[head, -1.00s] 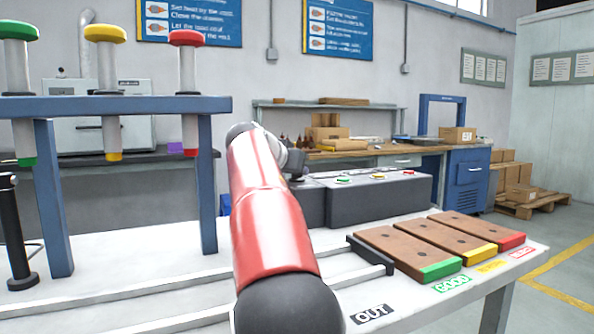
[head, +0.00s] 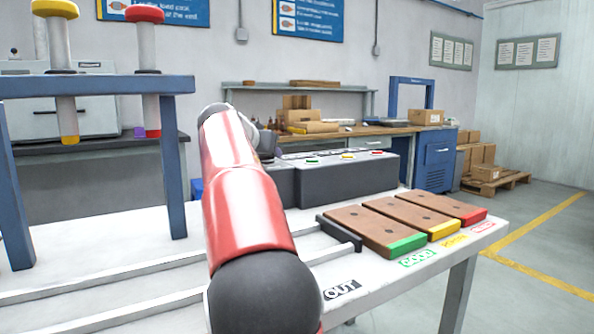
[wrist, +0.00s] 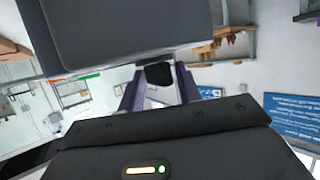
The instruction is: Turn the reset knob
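In the wrist view the box (wrist: 125,30) fills the upper part. A dark knob-like piece (wrist: 159,74), which looks like the reset knob, sticks out from its edge. My gripper (wrist: 159,85) is open, with one finger on each side of this piece. I cannot tell whether the fingers touch it. In the head view my red arm hides the gripper and the box's left end.
Brown blocks with green (head: 407,244), yellow (head: 443,230) and red (head: 473,216) ends lie on the bench at right, beside a dark bar. Rails run along the bench front. A blue frame (head: 175,190) with coloured plungers stands at left.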

